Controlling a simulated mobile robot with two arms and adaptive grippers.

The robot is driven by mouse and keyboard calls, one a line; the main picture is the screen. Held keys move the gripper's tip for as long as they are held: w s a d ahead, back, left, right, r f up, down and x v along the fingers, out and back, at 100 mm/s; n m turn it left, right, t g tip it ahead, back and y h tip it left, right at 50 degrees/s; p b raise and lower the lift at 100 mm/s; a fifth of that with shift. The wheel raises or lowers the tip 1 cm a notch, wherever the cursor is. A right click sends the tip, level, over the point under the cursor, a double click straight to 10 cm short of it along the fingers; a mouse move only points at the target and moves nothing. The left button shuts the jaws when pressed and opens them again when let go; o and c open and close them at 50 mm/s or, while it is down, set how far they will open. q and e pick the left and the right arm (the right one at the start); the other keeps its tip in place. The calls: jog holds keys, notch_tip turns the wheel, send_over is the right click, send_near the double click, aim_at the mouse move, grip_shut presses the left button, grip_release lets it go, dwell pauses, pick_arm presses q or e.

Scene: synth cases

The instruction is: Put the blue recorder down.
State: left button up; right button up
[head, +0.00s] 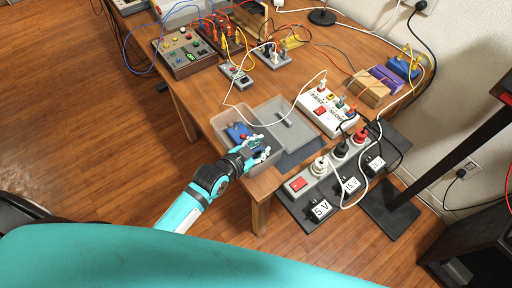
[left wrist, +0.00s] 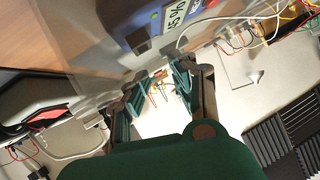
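The blue recorder (head: 236,131) sits in the grey open bin (head: 218,121) at the table's front corner, with a small red part showing near it. My left gripper (head: 262,148) is over the bin's near right side, just right of the recorder. Its teal fingers are apart, with nothing seen between them. In the left wrist view the fingers (left wrist: 156,92) also stand apart. My right gripper is not in view.
A grey lid or tray (head: 283,116) lies right of the bin. A white panel (head: 322,102) with plugs, a power strip (head: 300,182) with adapters, and loose cables crowd the right. A control box (head: 184,55) stands at the back left. Bare wood (head: 195,95) lies left of the bin.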

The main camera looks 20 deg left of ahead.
pick_arm(q)
jog(key=shift+s+r, duration=0.15)
jog(key=shift+r, duration=0.05)
jog(key=v, duration=1.2)
jog(key=shift+r, duration=0.35)
jog(key=s+a+f+n+g+y, duration=0.1)
jog(key=s+a+f+g, duration=0.1)
jog(key=f, duration=0.7)
jog(key=s+a+f+n+g+y, duration=0.1)
jog(key=s+a+f, duration=0.1)
jog(key=f, duration=0.8)
jog(key=s+a+f+n+g+y, duration=0.1)
jog(key=s+a+f+g, duration=0.15)
jog(key=f, duration=0.65)
jog(key=s+f+n+g, duration=0.1)
jog(key=s+f+g, duration=0.1)
jog(key=s+f, duration=0.7)
jog(key=s+a+f+n+g+y, duration=0.1)
jog(key=s+f+g, duration=0.2)
jog(key=s+f, duration=0.6)
jog(key=s, duration=0.7)
jog(key=shift+y, duration=0.3)
